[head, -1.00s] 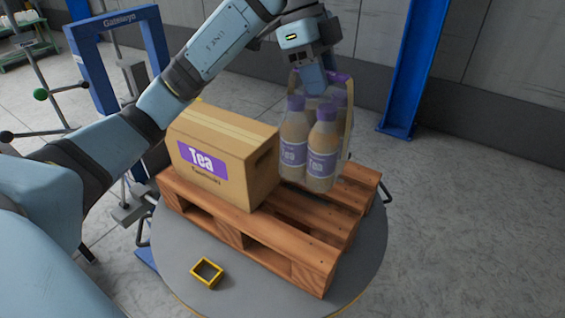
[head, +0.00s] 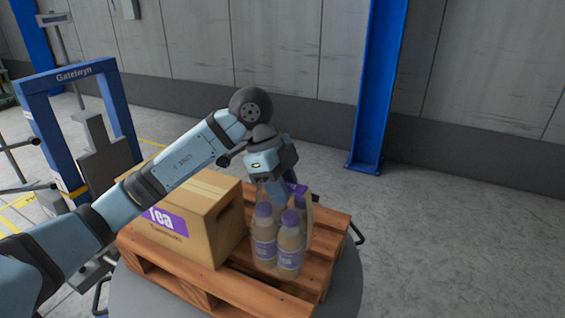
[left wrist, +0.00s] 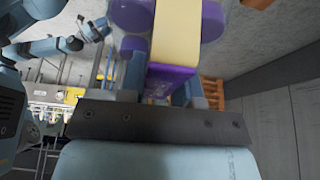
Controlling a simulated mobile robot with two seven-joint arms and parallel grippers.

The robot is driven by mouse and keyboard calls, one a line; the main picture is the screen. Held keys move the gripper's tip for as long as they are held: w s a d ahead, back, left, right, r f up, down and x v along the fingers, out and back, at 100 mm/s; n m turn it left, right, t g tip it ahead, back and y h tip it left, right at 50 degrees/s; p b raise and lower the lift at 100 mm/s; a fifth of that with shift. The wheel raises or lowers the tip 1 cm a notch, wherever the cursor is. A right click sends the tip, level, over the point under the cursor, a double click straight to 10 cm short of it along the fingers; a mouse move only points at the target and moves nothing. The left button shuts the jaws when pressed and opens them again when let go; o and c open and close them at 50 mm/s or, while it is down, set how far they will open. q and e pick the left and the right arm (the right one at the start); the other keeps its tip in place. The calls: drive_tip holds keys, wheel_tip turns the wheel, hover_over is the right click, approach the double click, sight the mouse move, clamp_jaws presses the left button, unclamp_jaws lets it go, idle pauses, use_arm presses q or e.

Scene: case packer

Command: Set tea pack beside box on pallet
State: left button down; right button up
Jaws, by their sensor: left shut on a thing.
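The tea pack (head: 264,245) is a cluster of clear bottles with pale contents, purple caps and purple labels, with a tan carrier between them. My left gripper (head: 281,192) is shut on the top of the pack, which hangs upright below it over the pallet (head: 327,235). The cardboard box (head: 200,232) with a purple Tea label sits on the pallet just left of the pack, with a small gap. I cannot tell whether the pack touches the slats. In the left wrist view the pack's caps and yellow strip (left wrist: 177,35) fill the top middle. My right gripper is not in view.
The wooden pallet rests on a round grey turntable (head: 345,290). A blue frame (head: 75,80) stands at the left, and a blue column (head: 377,90) stands by the back wall. The floor at the right is clear.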

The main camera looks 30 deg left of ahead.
sight(283, 210)
use_arm(q)
drive_tip(key=shift+f, duration=2.95)
drive_tip(key=c, duration=0.8)
unclamp_jaws()
drive_tip(key=shift+c, duration=0.2)
drive_tip(key=v, duration=1.2)
drive_tip(key=shift+d, duration=0.1)
